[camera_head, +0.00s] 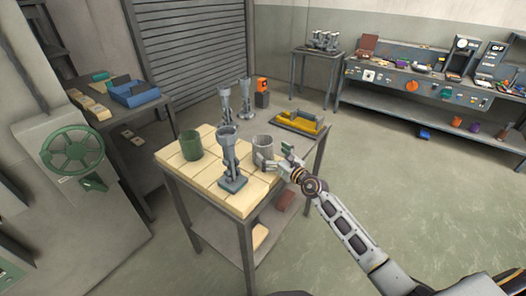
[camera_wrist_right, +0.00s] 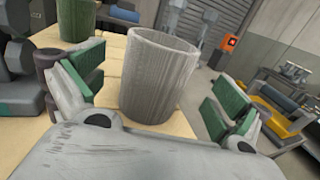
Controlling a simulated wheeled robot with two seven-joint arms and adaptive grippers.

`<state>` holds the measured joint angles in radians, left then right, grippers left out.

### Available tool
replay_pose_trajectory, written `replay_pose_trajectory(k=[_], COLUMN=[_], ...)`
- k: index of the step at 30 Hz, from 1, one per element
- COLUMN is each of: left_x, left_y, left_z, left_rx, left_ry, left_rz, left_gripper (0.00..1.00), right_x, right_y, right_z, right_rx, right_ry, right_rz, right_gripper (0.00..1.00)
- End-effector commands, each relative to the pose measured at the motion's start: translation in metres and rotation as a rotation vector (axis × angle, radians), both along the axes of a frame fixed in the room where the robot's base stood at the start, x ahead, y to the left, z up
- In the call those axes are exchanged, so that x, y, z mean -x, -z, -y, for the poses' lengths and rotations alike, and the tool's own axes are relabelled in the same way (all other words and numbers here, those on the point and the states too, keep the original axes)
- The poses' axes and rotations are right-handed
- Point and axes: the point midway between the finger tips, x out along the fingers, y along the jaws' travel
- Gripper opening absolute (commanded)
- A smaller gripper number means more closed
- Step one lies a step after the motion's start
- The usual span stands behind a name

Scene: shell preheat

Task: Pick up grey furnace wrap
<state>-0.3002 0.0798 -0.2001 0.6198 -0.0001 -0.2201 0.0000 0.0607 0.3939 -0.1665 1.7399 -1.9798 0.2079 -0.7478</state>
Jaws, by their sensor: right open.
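The grey furnace wrap (camera_head: 264,147) is an open-topped grey cylinder standing upright on the pale tiled top of the work table (camera_head: 243,198). In the right wrist view the grey wrap (camera_wrist_right: 158,80) stands between the two green-padded fingers of my right gripper (camera_wrist_right: 150,95). My right gripper (camera_head: 279,161) is open at the wrap's near right side, and gaps show between the pads and the wrap. My left gripper is not in view.
A green cylinder (camera_head: 191,145) stands on the table's left. A grey stand with a metal funnel-like piece (camera_head: 231,160) is close left of the wrap. Similar pieces (camera_head: 225,103) stand behind. A yellow tray (camera_head: 298,122) lies at the back right.

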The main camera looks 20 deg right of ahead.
Motion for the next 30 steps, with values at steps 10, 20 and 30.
replay_pose_trajectory(k=[10,20,30], left_x=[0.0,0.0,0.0], left_y=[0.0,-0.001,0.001], left_z=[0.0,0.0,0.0], left_rx=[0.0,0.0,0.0], left_ry=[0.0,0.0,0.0], left_rz=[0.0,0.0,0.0], left_gripper=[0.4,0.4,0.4], right_x=[-0.003,-0.024,-0.045], right_y=[0.0,0.0,0.0], right_z=[-0.001,-0.01,-0.019], right_rx=[0.0,0.0,-0.001], right_ry=[0.0,0.0,0.0], right_rz=[0.0,0.001,0.001], right_gripper=[1.0,1.0,1.0])
